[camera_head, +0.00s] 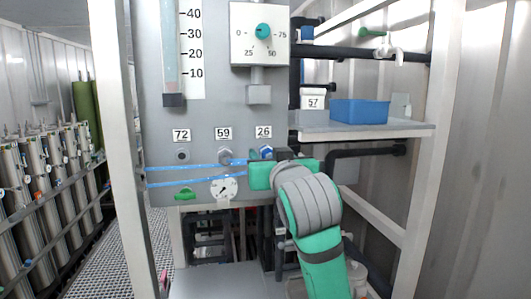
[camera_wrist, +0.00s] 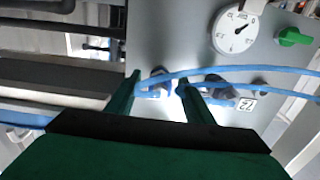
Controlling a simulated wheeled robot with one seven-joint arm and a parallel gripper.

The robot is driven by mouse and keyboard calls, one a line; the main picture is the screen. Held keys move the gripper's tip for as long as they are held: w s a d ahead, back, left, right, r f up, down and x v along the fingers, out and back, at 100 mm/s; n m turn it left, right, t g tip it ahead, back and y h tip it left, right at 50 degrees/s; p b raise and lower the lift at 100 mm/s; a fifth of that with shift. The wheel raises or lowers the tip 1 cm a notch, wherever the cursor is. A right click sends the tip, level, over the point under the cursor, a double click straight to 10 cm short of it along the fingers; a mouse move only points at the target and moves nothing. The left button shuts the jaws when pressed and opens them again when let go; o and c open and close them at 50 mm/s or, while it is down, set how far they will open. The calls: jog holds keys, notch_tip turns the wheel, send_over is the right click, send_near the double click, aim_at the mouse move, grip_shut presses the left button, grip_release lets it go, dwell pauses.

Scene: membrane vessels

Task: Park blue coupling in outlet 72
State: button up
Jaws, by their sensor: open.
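The blue coupling (camera_head: 267,152) sits at the outlet under label 26 (camera_head: 263,132) on the grey panel. Outlet 72 (camera_head: 183,155), under its label (camera_head: 181,135), is an empty round port at the panel's left. My gripper (camera_head: 279,155) is at outlet 26, its fingers partly hidden by its own body in the head view. In the wrist view my gripper (camera_wrist: 160,80) is open, with its fingers on either side of the blue coupling (camera_wrist: 169,87). I cannot tell whether they touch it. Outlet 72 (camera_wrist: 260,87) shows to the right there.
A grey coupling (camera_head: 226,156) sits at outlet 59, between the other two. Blue hoses (camera_head: 180,182) cross the panel below the outlets. A gauge (camera_head: 223,188) and green valve handle (camera_head: 185,194) are lower. A shelf with a blue bin (camera_head: 359,111) is at right.

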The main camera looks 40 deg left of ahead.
jog(key=shift+c, duration=0.6)
grip_shut()
jog(key=shift+d, duration=0.1)
jog(key=shift+v, duration=2.85)
jog(key=shift+s, duration=0.1)
